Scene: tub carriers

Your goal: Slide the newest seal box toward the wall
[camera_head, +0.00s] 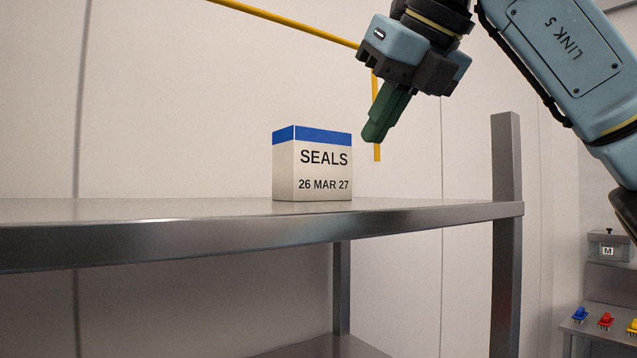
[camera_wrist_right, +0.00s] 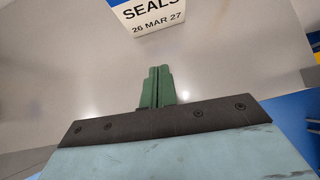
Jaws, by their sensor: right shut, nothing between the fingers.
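The seal box (camera_head: 325,172) is white with a blue top band, marked SEALS and 26 MAR 27. It stands upright on the metal shelf (camera_head: 150,222). It is the only seal box in view. My right gripper (camera_head: 373,137) is shut and empty, its green fingers pointing down just right of the box. In the right wrist view the shut fingers (camera_wrist_right: 159,72) point toward the printed face of the box (camera_wrist_right: 150,14), with a gap of shelf surface between. The top of the box is cut off there. My left gripper is not in view.
A grey shelf post (camera_head: 507,160) rises at the right end of the shelf. A yellow pipe (camera_head: 285,21) runs along the pale wall (camera_head: 170,90) behind. The shelf left of the box is clear. A small bench with coloured connectors (camera_head: 605,320) stands at lower right.

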